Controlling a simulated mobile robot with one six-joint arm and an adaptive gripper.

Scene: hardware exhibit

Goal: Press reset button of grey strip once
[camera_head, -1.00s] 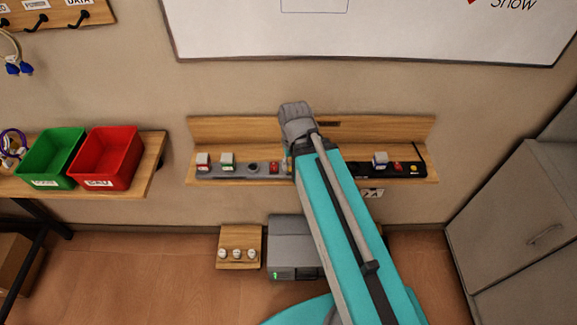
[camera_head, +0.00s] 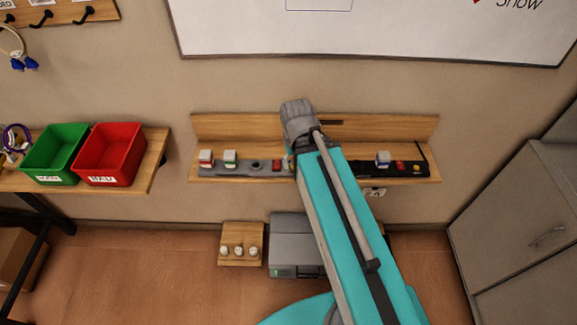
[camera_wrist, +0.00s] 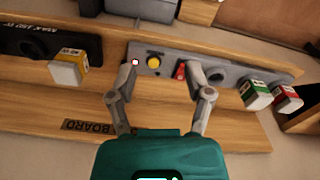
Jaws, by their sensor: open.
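The grey strip (camera_head: 236,170) lies on the left part of a wooden wall shelf. In the wrist view the grey strip (camera_wrist: 236,80) carries a round yellow button (camera_wrist: 154,62), a small red-and-white spot, a red switch (camera_wrist: 180,71) and a round socket. A green-marked plug (camera_wrist: 256,94) and a red-marked plug (camera_wrist: 286,97) sit in it. My gripper (camera_wrist: 161,72) is open and empty, one finger on each side of the yellow button and red switch. I cannot tell whether the fingers touch the strip.
A black strip (camera_head: 368,172) with a plug, red switch and yellow button lies on the shelf's right part. The shelf (camera_head: 215,125) has a raised wooden back. Green (camera_head: 56,150) and red (camera_head: 110,150) bins stand at left. A grey cabinet (camera_head: 520,230) is at right.

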